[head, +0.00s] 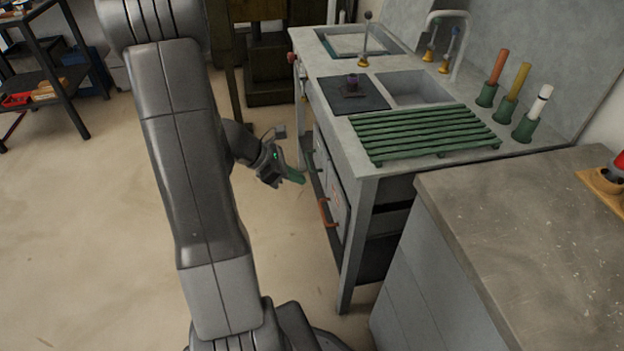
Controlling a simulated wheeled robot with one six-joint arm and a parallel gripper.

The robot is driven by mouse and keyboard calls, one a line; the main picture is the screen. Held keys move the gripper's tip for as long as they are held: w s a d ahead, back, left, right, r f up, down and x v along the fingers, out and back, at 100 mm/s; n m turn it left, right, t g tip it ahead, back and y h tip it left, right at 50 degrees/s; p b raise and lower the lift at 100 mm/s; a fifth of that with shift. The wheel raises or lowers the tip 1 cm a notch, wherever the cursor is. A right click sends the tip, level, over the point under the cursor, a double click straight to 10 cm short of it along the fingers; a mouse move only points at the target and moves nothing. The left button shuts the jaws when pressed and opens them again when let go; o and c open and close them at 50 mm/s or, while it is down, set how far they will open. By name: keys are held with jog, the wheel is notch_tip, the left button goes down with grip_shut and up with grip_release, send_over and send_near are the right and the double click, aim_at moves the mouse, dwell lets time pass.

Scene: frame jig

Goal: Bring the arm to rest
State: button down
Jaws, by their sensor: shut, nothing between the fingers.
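My arm stands at the left of the middle in the head view, its large grey links running up and down the picture. My gripper (294,175) reaches out from behind it to the right, with green fingers that are shut and hold nothing. It hangs in the air by the front of the grey workbench (345,150), lower than the bench top. I cannot tell how far it is from the bench front. The wrist behind it is partly hidden by my own arm link.
The workbench carries a green slatted rack (425,133), a sink basin (415,90) and several upright handles in green holders. An orange door handle (325,212) juts from its front. A grey counter (540,230) stands at the right. Open floor (80,230) lies at the left.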

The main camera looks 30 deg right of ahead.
jog(key=shift+p+v, duration=0.3)
jog(key=shift+v, duration=1.45)
jog(key=b, duration=0.3)
send_near(337, 189)
jog(key=shift+x, duration=3.2)
jog(key=shift+r, duration=0.1)
